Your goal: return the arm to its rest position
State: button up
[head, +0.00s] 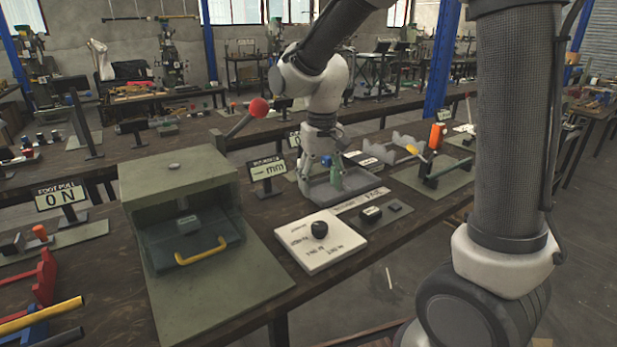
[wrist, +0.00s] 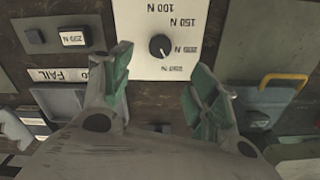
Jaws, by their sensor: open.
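My gripper (head: 320,185) hangs low over the workbench, pointing down at the grey tray (head: 368,191) behind the white dial plate. In the wrist view its two green-padded fingers (wrist: 160,90) stand wide apart with nothing between the tips. My arm bends up from the gripper and back down to the right side of the head view. The white dial plate (head: 333,250) with its black knob (head: 319,229) lies in front of the gripper. The plate (wrist: 150,15) and knob (wrist: 162,46) also show beyond the fingertips in the wrist view.
A green-grey box press (head: 165,187) with a yellow handle (head: 200,251) and a red-ball lever (head: 259,107) stands left of the gripper. A small sign (head: 267,170) stands close beside it. An orange-handled fixture (head: 437,135) stands to the right. Floor is open at lower right.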

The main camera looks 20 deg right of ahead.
jog(key=s+d+r+t, duration=0.2)
jog(key=s+d+r, duration=0.3)
jog(key=s+d, duration=0.2)
jog(key=s+d+r+t, duration=0.2)
jog(key=s+d+r, duration=0.3)
jog(key=s+d, duration=0.3)
jog(key=s, duration=0.4)
jog(key=shift+s, duration=0.15)
dwell(2.5)
